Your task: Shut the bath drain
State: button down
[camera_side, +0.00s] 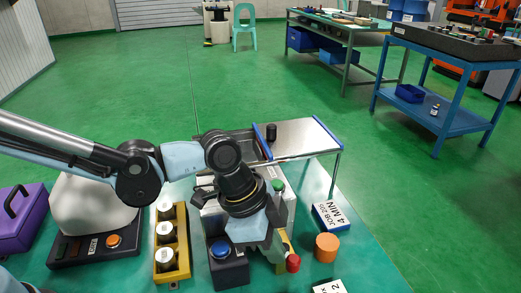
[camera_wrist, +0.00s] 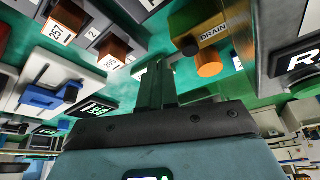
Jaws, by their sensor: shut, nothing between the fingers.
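The drain fitting is a yellow block marked DRAIN (camera_wrist: 209,32) at the upper right of the wrist view. In the side view a yellow part (camera_side: 285,243) with a red knob (camera_side: 293,263) stands at the front of the grey bath housing (camera_side: 290,203). My gripper (camera_side: 276,257) points down close beside that part, on its left; I cannot tell whether they touch. In the wrist view my gripper (camera_wrist: 163,64) has its fingers together with nothing between them, and the DRAIN block lies to their right. My wrist hides part of the housing.
An orange cylinder (camera_side: 326,247) and a 4 MIN sign (camera_side: 331,216) stand to the right. A blue button box (camera_side: 227,262) and a yellow rack with white-topped cylinders (camera_side: 172,247) are to the left. A metal shelf (camera_side: 304,140) stands behind.

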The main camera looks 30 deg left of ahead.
aim_at(294, 259)
jog(key=shift+d+n+t, duration=0.3)
jog(key=shift+n, duration=0.4)
jog(key=n, duration=0.1)
jog(key=d+n+t+y, duration=0.1)
jog(key=n, duration=0.1)
jog(key=shift+w+d, duration=0.15)
jog(key=shift+d, duration=0.05)
jog(key=n, duration=0.2)
jog(key=w+d+n+t+y, duration=0.1)
jog(key=n, duration=0.1)
jog(key=shift+d+n, duration=0.2)
jog(key=shift+n, duration=0.2)
jog(key=w+n+y, duration=0.1)
jog(key=n, duration=0.1)
jog(key=w+n+y, duration=0.1)
jog(key=n, duration=0.2)
jog(key=d+n+y, duration=0.1)
jog(key=n, duration=0.1)
jog(key=shift+w+n, duration=0.3)
jog(key=shift+w, duration=0.25)
jog(key=shift+d, duration=0.1)
